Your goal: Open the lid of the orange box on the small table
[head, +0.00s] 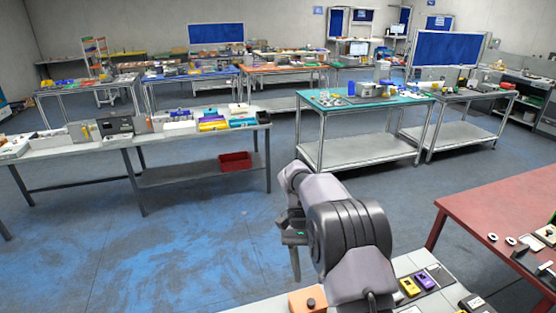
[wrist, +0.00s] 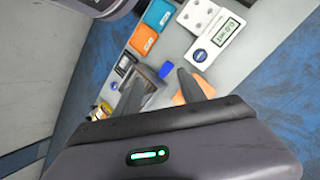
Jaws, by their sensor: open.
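An orange box (head: 303,301) with a dark round knob shows at the bottom edge of the head view, cut off by the frame, on the small pale table (head: 398,271). My gripper (head: 293,250) hangs beyond and above the box, apart from it. An orange surface (wrist: 205,87) shows beside the right finger, partly hidden; a separate flat orange item (wrist: 143,40) lies farther up. I cannot tell which of these is the box. No open lid is visible.
Yellow (head: 410,287) and purple (head: 425,279) devices lie on the small table. The wrist view shows a white meter (wrist: 214,38) and a small blue object (wrist: 167,70). A red table (head: 478,215) stands at right, a long grey workbench (head: 80,147) at left. Blue floor between is clear.

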